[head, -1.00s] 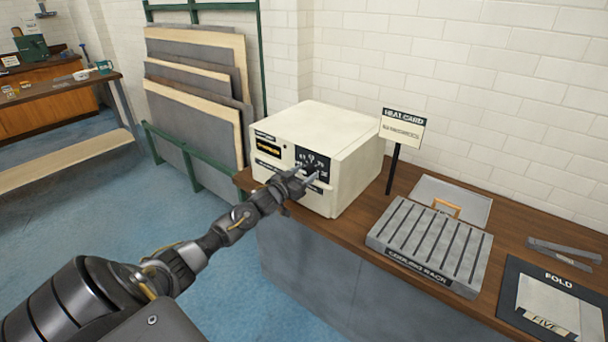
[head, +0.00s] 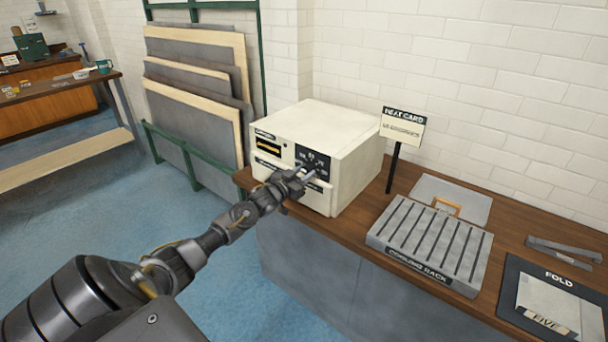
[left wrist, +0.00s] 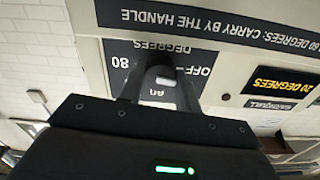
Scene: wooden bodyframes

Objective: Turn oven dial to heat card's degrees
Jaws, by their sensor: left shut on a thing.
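The cream oven (head: 340,145) stands at the left end of the bench. Its black dial panel (head: 312,158) carries white marks; in the left wrist view the panel (left wrist: 118,60) appears upside down, with "OFF", "80" and "DEGREES" legible. My left gripper (head: 300,180) is at the panel's lower part and shut on the dark dial (left wrist: 160,76), which its fingers mostly hide. The dial's exact pointing is unclear. A yellow readout shows "20 DEGREES" (left wrist: 283,87). The heat card (head: 402,126) stands on a black post right of the oven; its lower line is too small to read. My right gripper is out of view.
A grey cooling rack (head: 430,240) and a flat grey case with a tan handle (head: 446,207) lie right of the oven. A "FOLD" mat (head: 510,290) is at the far right. A rack of boards (head: 195,90) stands behind left.

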